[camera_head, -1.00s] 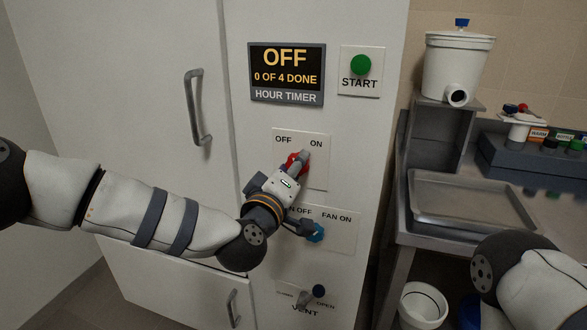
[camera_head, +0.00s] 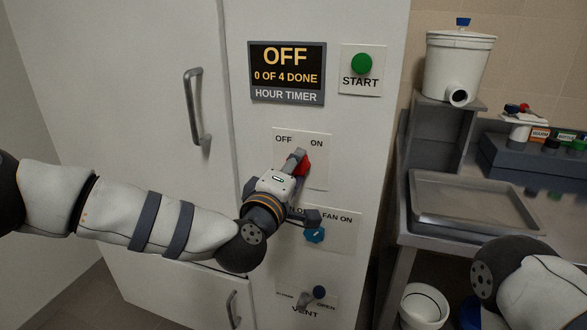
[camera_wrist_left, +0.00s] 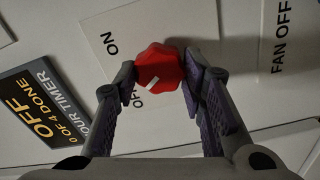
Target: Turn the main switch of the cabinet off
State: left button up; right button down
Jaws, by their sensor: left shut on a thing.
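The main switch is a red knob (camera_head: 304,167) on a white plate (camera_head: 318,147) marked OFF and ON on the cabinet front. My left gripper (camera_head: 305,187) is at the knob in the head view and partly covers it. In the left wrist view my left gripper (camera_wrist_left: 163,82) is shut on the red knob (camera_wrist_left: 158,64), with one finger on each side. The knob's white mark points towards the OFF label, which a finger partly hides. My right gripper is out of view; only part of my right arm shows at the lower right.
Close below are a blue fan knob (camera_head: 315,236) and a vent lever (camera_head: 319,292). The hour timer (camera_head: 287,74) reads OFF, beside a green START button (camera_head: 361,63). A door handle (camera_head: 197,107) stands out to the left. A bench with a tray (camera_head: 462,202) is at right.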

pick_arm(q)
jog(key=o, duration=1.1)
jog(key=shift+o, duration=0.2)
jog(key=v, duration=1.2)
